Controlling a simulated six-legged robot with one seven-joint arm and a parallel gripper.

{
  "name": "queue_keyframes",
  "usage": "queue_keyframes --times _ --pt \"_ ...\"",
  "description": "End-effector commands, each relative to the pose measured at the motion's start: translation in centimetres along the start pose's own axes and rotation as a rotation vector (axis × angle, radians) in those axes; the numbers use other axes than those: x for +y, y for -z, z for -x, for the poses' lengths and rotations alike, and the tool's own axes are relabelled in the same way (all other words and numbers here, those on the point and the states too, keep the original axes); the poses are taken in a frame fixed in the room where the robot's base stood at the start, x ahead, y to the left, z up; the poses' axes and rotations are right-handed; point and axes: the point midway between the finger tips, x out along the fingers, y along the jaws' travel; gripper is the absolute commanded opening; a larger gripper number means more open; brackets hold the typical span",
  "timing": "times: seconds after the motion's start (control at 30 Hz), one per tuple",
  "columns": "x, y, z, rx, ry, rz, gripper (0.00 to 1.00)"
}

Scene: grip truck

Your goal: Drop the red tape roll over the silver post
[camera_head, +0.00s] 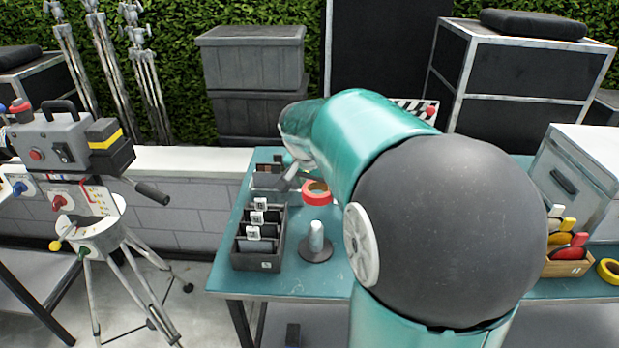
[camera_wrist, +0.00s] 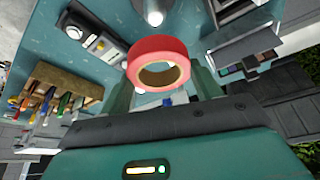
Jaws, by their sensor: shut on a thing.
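The red tape roll (camera_head: 317,199) is held above the teal table, behind the silver post in the head view. In the wrist view the roll (camera_wrist: 157,49) sits between the fingers of my gripper (camera_wrist: 163,85), its tan core and open hole visible. My gripper is shut on it. In the head view my gripper (camera_head: 293,174) is partly hidden by my arm. The silver post (camera_head: 316,236) stands upright on a round dark base, with nothing around it. The post's top (camera_wrist: 154,16) shows at the upper edge of the wrist view, apart from the roll.
A black compartment tray (camera_head: 259,262) stands close left of the post. A wooden box of coloured clamps (camera_head: 568,268) and a yellow tape roll (camera_head: 608,272) are at the table's right. Bare table surrounds the post's base.

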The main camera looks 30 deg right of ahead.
Motion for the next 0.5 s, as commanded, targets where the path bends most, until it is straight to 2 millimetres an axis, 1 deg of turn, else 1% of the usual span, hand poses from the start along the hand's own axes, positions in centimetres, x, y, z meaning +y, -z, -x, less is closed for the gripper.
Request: queue_keyframes --times 0.33,0.5 --pt "0.3 -0.12 0.11 0.002 0.0 -0.003 0.4" --pt "0.34 -0.48 -0.64 -0.001 -0.002 -0.003 0.4"
